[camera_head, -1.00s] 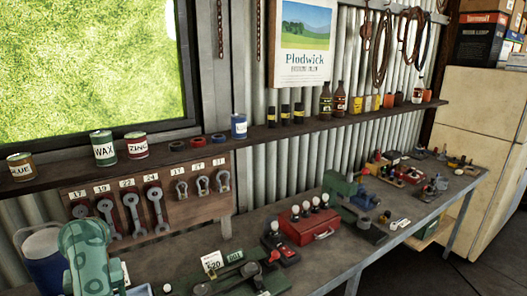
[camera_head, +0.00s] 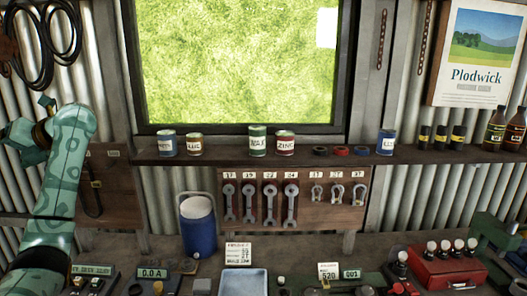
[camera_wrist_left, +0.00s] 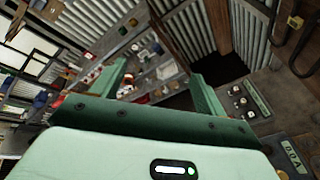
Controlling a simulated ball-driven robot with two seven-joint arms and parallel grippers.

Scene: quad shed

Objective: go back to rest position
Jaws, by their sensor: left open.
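My left arm comes in from the left in the head view, a green patterned arm bent upward in front of the wall. Its gripper end lies near the left edge of that view, and its fingers are not clear there. In the left wrist view my left gripper (camera_wrist_left: 158,88) shows two green fingers spread wide apart, with nothing between them. The workbench and shelf show beyond the fingers, tilted. My right gripper is in neither current view.
The workbench (camera_head: 135,245) runs along the wall below a window. On it stand a blue jug (camera_head: 198,232), a pale tray (camera_head: 244,283), a red toolbox (camera_head: 445,270) and meters (camera_head: 152,274). A shelf (camera_head: 220,156) holds several tins. Wrenches hang on a board (camera_head: 330,218).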

